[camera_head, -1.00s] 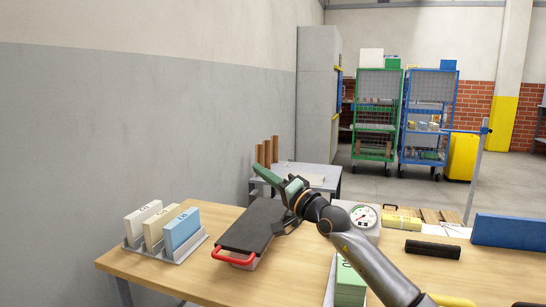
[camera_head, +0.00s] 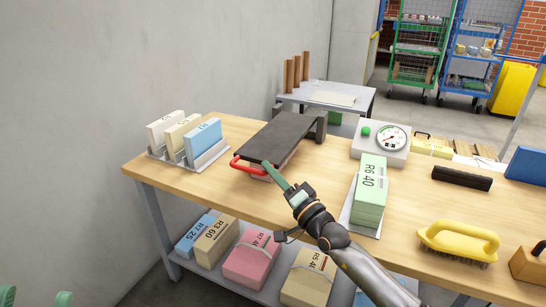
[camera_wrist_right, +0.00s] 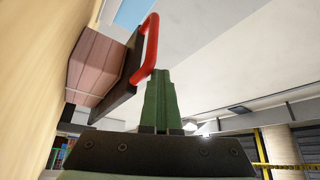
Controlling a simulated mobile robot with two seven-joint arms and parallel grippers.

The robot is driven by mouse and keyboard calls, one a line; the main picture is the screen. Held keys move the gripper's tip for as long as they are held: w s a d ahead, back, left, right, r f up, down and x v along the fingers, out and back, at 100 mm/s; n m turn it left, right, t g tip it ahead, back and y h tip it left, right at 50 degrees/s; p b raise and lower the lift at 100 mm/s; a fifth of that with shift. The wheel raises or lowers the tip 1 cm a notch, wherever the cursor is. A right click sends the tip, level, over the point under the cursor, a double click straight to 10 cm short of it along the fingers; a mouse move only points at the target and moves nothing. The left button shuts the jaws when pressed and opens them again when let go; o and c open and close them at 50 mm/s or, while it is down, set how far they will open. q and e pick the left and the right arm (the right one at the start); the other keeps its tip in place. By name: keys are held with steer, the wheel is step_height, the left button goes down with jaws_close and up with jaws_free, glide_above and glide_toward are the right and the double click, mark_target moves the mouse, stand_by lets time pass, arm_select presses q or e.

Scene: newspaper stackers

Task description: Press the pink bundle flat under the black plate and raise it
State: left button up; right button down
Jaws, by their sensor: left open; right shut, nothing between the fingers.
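The black plate (camera_head: 280,137) of the press lies level on the table, with a red handle (camera_head: 240,168) at its near end. In the right wrist view a pinkish bundle (camera_wrist_right: 92,62) sits under the plate (camera_wrist_right: 128,78), against its underside. My right gripper (camera_head: 270,172) has its green fingers shut and empty, at the plate's near end beside the red handle (camera_wrist_right: 152,45). Whether they touch plate or handle I cannot tell. My left gripper (camera_head: 36,297) shows only its green fingertips, apart, at the bottom left corner, far from the press.
A rack (camera_head: 190,157) of three bundles stands left of the press. A dial gauge box (camera_head: 380,143), a green bundle (camera_head: 370,190) and a yellow brush (camera_head: 458,240) are to the right. Another pink bundle (camera_head: 252,260) lies on the lower shelf.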

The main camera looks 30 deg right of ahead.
steer(key=shift+s+a+f, duration=0.1)
steer(key=shift+a+f, duration=0.05)
steer(key=shift+f, duration=0.35)
steer(key=shift+s+f, duration=0.15)
steer(key=shift+s, duration=0.25)
steer(key=v, duration=0.3)
steer(key=p+v, duration=0.1)
steer(key=v, duration=0.3)
steer(key=r+p+v, duration=0.1)
steer(key=v, duration=0.3)
steer(key=shift+s+d, duration=0.3)
